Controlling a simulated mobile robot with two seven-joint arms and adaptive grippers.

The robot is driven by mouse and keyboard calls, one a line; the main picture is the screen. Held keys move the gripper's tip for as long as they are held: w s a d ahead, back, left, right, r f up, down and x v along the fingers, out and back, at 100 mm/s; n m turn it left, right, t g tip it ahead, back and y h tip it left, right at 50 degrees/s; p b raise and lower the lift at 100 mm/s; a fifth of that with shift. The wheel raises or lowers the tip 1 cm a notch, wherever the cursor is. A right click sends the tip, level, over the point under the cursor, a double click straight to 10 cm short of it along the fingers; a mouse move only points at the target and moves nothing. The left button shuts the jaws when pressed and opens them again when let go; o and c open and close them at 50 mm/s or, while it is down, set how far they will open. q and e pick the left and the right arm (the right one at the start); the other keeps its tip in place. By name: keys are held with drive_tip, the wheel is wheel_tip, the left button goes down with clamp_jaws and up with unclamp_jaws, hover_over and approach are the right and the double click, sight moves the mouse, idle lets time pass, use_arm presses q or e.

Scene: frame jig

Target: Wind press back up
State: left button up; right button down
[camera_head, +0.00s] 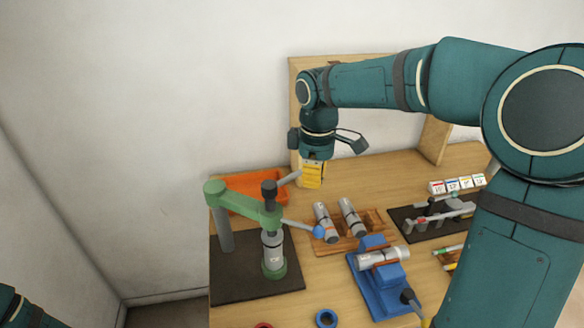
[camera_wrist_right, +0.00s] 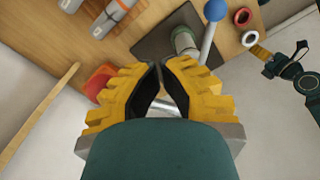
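The green press (camera_head: 240,205) stands on a dark mat at the left end of the bench. Its lever with a blue knob (camera_head: 318,232) points right and slightly down; the knob also shows at the top of the right wrist view (camera_wrist_right: 215,10). A grey cylinder (camera_head: 273,250) stands upright under the press head. My right gripper (camera_head: 311,183) is above and behind the press, beside a grey bar (camera_head: 289,180). In the right wrist view its yellow fingers (camera_wrist_right: 160,66) meet at the tips, with nothing clearly held.
An orange bin (camera_head: 257,188) sits behind the press. Grey cylinders lie in a wooden rack (camera_head: 345,240) to its right. A blue fixture (camera_head: 378,285) holds another cylinder. A blue ring (camera_head: 326,318) lies at the front. Labelled boxes (camera_head: 456,184) stand far right.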

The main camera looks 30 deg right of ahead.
drive_tip(key=shift+w+d, duration=0.15)
drive_tip(key=shift+w, duration=0.4)
drive_tip(key=shift+w, duration=0.1)
drive_tip(key=w+p, duration=0.1)
drive_tip(key=w, duration=0.1)
drive_tip(key=w+p, duration=0.1)
drive_tip(key=w, duration=0.1)
drive_tip(key=shift+a+p, duration=0.3)
drive_tip(key=shift+p, duration=0.05)
